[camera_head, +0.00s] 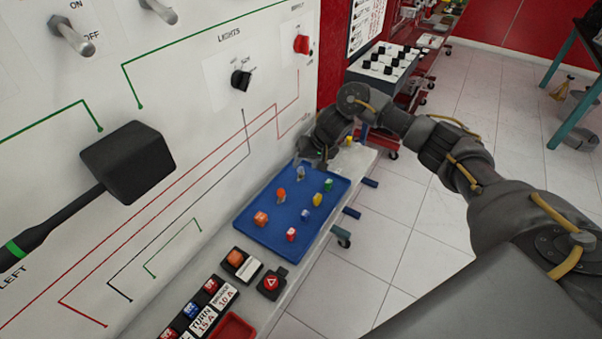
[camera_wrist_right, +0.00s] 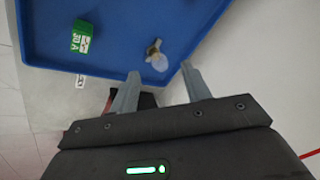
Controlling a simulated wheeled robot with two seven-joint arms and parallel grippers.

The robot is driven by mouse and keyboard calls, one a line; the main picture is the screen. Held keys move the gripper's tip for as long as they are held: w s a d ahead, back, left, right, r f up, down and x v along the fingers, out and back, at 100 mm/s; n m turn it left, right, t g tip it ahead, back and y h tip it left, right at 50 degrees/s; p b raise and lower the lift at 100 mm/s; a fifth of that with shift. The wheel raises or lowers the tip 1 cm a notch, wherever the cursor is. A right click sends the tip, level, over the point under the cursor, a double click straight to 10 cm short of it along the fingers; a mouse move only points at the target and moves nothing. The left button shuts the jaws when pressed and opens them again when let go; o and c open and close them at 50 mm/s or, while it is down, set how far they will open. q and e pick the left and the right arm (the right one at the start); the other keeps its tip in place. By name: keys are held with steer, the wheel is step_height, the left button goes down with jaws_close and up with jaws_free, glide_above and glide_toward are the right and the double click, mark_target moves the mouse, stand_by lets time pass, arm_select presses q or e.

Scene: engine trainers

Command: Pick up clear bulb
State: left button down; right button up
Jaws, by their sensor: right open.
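The clear bulb (camera_wrist_right: 156,55) lies in the blue tray (camera_wrist_right: 110,50), near the tray's edge, in the right wrist view. Its glass end points toward my right gripper (camera_wrist_right: 161,75), and its brass base points away. The gripper is open, with the bulb just beyond and between its fingertips, not held. In the head view the right gripper (camera_head: 316,158) is over the far end of the tray (camera_head: 270,225), close to a small pale piece (camera_head: 300,173) that looks like the clear bulb. The fingertips are hard to make out there. My left gripper is not in view.
A green 30 A fuse (camera_wrist_right: 80,40) lies in the tray, left of the bulb. The head view shows other coloured bulbs and fuses there, including an orange piece (camera_head: 261,218).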

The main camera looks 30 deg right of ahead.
mark_target(302, 168)
steer(key=x, duration=0.4)
steer(key=shift+w, duration=0.15)
jaws_close()
